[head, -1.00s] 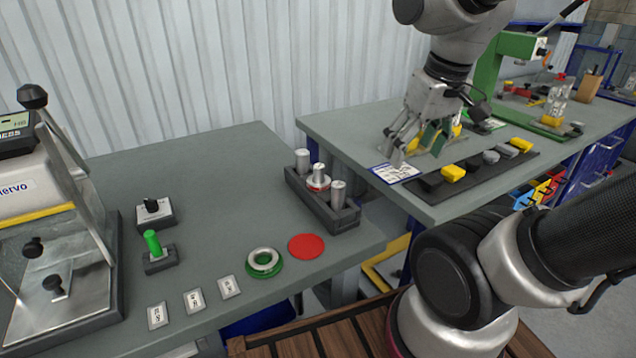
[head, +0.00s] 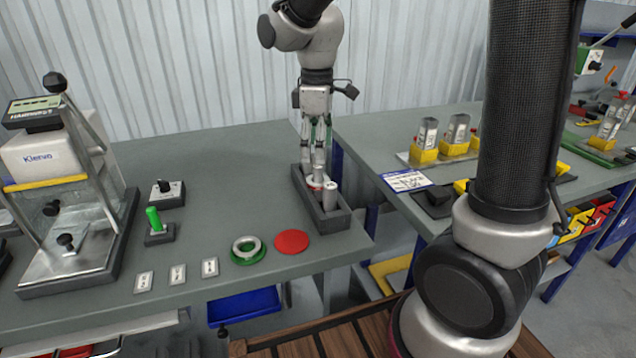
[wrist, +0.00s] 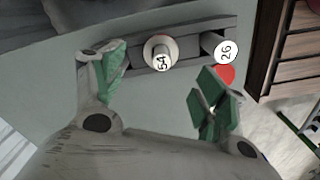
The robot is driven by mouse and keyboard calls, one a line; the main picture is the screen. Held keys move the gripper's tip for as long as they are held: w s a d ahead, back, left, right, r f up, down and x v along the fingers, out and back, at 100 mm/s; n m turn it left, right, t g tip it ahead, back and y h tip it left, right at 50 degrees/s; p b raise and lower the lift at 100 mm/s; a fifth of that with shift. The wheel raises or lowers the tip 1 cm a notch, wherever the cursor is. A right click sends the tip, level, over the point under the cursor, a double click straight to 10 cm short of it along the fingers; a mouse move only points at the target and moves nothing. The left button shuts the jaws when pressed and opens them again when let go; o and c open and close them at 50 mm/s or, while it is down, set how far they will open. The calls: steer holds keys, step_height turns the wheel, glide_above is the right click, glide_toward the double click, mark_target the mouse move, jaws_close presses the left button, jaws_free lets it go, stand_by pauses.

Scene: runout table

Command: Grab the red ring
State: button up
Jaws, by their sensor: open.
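The red ring (head: 314,184) sits low around the middle post of a dark rack (head: 333,222) near the table's right edge. It is partly hidden by my fingers and the front post in the head view. My gripper (head: 317,158) hangs above the rack, pointing down. It is open and empty. In the wrist view, the post marked 54 (wrist: 161,60) appears between my two green-padded fingers, towards the rack side. The post marked 26 (wrist: 226,50) stands just beyond the right finger.
A flat red disc (head: 291,242) lies in front of the rack, beside a pale ring on a green disc (head: 248,250). Several small label plates (head: 178,275) line the front edge. A balance-like machine (head: 60,170) stands at left. A second bench (head: 400,130) is at right.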

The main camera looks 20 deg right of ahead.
mark_target(318, 173)
step_height(318, 173, down, 7)
steer(key=shift+s+d+f, duration=0.1)
steer(key=shift+f, duration=0.05)
steer(key=c, duration=1.3)
steer(key=shift+o, duration=0.2)
